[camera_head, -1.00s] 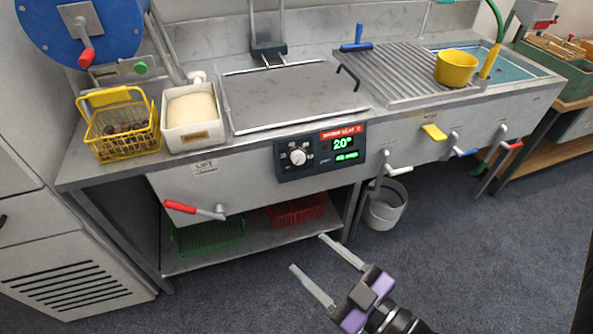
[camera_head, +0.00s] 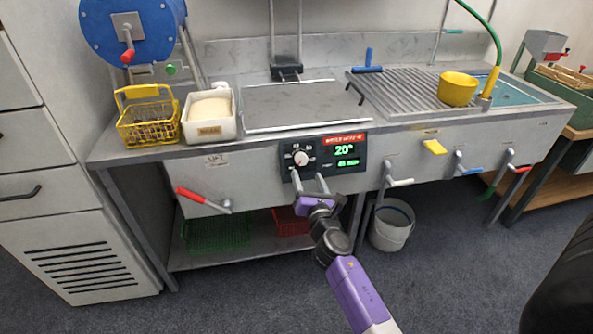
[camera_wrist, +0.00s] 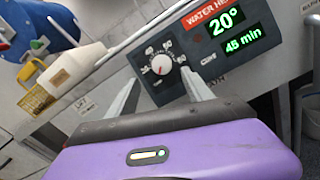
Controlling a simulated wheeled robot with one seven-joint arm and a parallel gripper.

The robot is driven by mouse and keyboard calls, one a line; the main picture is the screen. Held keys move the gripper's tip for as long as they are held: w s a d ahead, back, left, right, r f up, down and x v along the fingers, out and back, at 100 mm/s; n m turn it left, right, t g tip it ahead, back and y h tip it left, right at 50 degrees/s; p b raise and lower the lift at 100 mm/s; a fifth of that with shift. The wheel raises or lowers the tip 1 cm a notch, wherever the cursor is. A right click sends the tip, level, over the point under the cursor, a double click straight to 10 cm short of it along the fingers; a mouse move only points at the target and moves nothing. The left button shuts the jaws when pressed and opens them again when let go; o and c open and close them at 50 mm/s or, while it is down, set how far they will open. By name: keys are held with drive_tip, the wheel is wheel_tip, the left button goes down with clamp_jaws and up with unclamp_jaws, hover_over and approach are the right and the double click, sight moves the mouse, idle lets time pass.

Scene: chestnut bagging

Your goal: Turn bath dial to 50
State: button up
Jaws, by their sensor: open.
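The white bath dial (camera_head: 301,158) sits on a dark control panel (camera_head: 327,156) on the front of the steel bench. My gripper (camera_head: 308,176) is open in front of the panel, just below the dial. In the wrist view, the dial (camera_wrist: 161,64) lies ahead, with one finger to its lower left and the other to its lower right. The fingers do not appear to touch it.
A red-handled lever (camera_head: 191,196) sticks out left of my gripper, a white one (camera_head: 400,182) to its right. A yellow basket (camera_head: 148,122) and white tub (camera_head: 209,130) stand on the bench. A bucket (camera_head: 391,235) stands on the floor.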

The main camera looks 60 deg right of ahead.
sight(302, 160)
drive_tip(key=shift+n, duration=0.9)
drive_tip(key=x, duration=0.7)
drive_tip(key=shift+w+d, duration=0.1)
drive_tip(key=shift+d, duration=0.25)
clamp_jaws()
